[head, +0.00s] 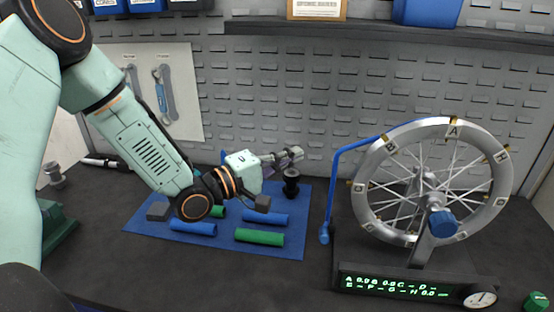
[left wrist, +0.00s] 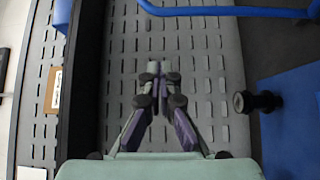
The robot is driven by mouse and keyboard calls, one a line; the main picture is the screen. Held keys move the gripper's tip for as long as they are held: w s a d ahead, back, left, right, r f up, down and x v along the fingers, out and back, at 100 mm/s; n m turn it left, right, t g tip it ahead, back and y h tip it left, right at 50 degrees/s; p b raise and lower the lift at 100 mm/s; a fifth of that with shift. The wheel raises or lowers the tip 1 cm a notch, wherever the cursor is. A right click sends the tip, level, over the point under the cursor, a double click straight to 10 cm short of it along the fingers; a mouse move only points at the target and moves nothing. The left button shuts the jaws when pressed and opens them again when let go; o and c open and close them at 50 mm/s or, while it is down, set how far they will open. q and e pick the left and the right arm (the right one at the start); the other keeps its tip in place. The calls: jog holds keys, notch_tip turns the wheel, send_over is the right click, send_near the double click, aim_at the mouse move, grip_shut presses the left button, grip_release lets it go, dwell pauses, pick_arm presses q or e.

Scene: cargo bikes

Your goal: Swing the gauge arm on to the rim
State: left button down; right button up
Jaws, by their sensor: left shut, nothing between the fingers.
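The gauge arm (head: 334,182) is a bent blue rod on the left of the wheel stand. Its top bar runs right toward the upper rim, and its lower end carries a blue tip. I cannot tell whether it touches the rim. It also shows along the top of the left wrist view (left wrist: 230,11). The wheel rim (head: 364,189) is silver with lettered tags and stands upright on the dark truing stand (head: 400,262). My left gripper (head: 299,153) is shut and empty, left of the gauge arm and apart from it. It shows in the left wrist view (left wrist: 159,68). My right gripper is not in view.
A blue mat (head: 285,245) holds blue and green grips (head: 259,237) and a black spool-shaped part (head: 291,183). The stand has a lit display (head: 402,286) and a round dial (head: 480,298). A grey slotted wall and a shelf (head: 390,33) bound the back.

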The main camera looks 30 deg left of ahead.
pick_arm(q)
jog(key=v, duration=0.3)
jog(key=shift+p, duration=0.35)
jog(key=shift+w+a+f, duration=0.1)
jog(key=shift+f, duration=0.05)
dwell(0.4)
